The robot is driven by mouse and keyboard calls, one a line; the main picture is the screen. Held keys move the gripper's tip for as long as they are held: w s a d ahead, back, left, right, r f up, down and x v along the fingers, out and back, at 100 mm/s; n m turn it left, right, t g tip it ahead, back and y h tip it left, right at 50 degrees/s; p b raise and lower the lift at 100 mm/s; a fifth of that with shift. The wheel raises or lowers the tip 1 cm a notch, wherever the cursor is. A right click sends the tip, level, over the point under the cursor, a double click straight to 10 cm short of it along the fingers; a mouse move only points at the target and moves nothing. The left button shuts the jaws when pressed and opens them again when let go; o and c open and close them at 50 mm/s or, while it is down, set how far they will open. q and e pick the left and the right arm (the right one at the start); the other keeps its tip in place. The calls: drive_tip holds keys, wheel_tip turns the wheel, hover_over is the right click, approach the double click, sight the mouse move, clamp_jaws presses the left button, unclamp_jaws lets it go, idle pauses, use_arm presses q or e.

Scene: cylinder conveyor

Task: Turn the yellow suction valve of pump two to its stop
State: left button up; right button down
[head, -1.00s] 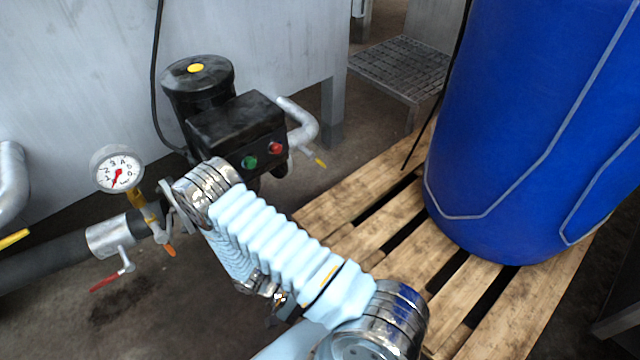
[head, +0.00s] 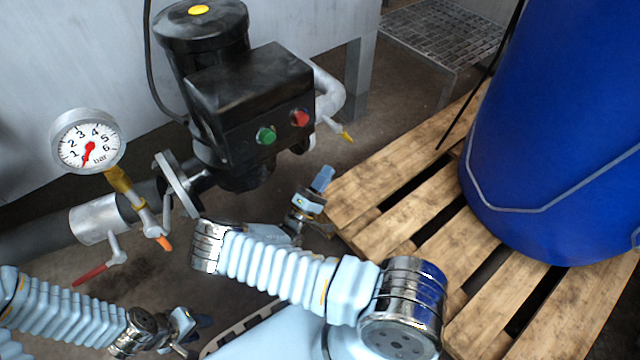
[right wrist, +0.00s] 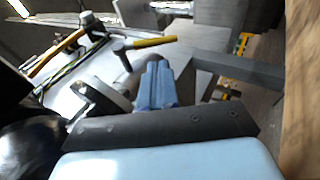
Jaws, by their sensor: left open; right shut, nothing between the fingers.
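A lever with a yellow tip (head: 346,136) sticks out from the silver pipe to the right of the black pump in the head view. A yellow-handled lever (right wrist: 152,42) lies just beyond my right fingertips in the right wrist view, with a visible gap between in the picture. My right gripper (head: 322,178) has blue fingers closed together with nothing between them, below and left of the yellow tip. The fingers also show in the right wrist view (right wrist: 156,82). My left gripper (head: 200,325) is low at the left, its fingers partly hidden. No pump number is readable.
The black pump (head: 250,105) carries a green and a red button. A pressure gauge (head: 88,140), an orange-tipped lever (head: 163,242) and a red lever (head: 90,274) sit on the left pipe. A wooden pallet (head: 400,200) bears a blue drum (head: 560,130) at right.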

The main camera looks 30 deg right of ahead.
sight(344, 135)
use_arm(q)
drive_tip(key=shift+f, duration=0.15)
use_arm(e)
drive_tip(key=x, duration=0.8)
